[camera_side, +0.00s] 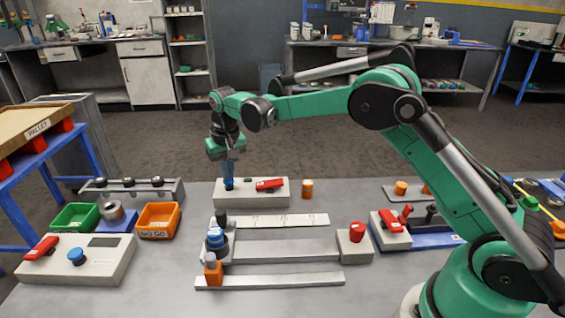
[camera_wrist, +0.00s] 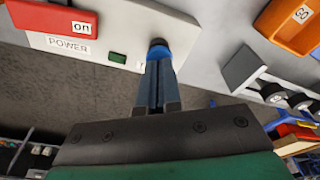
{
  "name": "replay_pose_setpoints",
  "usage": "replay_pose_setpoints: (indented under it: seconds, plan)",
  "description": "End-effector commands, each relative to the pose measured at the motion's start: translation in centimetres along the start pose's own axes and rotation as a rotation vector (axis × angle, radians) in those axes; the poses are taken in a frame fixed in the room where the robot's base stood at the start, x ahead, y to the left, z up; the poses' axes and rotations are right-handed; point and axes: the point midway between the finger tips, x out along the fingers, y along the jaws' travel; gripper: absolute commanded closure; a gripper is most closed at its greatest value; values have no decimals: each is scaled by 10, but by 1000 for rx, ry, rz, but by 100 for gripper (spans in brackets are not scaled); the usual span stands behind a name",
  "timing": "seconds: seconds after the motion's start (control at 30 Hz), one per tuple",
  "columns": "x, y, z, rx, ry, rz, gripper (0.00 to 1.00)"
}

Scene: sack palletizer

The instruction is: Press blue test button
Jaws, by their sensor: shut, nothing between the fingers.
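A pale control box (camera_side: 250,197) stands at the back of the bench with a red switch (camera_side: 268,184) on top. The wrist view shows this switch (camera_wrist: 55,18) marked "on", above a POWER label. My gripper (camera_side: 229,180) points straight down over the box's left end, its blue fingers shut and empty. In the wrist view a bright blue cap with a dark collar, seemingly the blue button (camera_wrist: 158,48), sits right at the fingertips. The fingers mostly cover it; I cannot tell whether it is pressed down. Another blue button (camera_side: 76,256) is on the front-left panel.
A green light (camera_wrist: 117,58) shows on the box front. Green (camera_side: 75,217) and orange (camera_side: 159,220) bins stand left of the box. An orange cylinder (camera_side: 307,189) stands just right of it. Pale rails (camera_side: 280,222) with a blue-topped part lie in front.

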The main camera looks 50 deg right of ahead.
Motion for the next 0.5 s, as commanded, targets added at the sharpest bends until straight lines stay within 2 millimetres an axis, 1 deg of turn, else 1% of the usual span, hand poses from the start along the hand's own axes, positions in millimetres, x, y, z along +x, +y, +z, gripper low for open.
replay_pose_setpoints:
  seconds: [0.1,0.2,0.5]
  plan:
    - [8,0,1,0,0,0,100]
    - [11,0,2,0,0,0,100]
    - [9,0,2,0,-1,0,100]
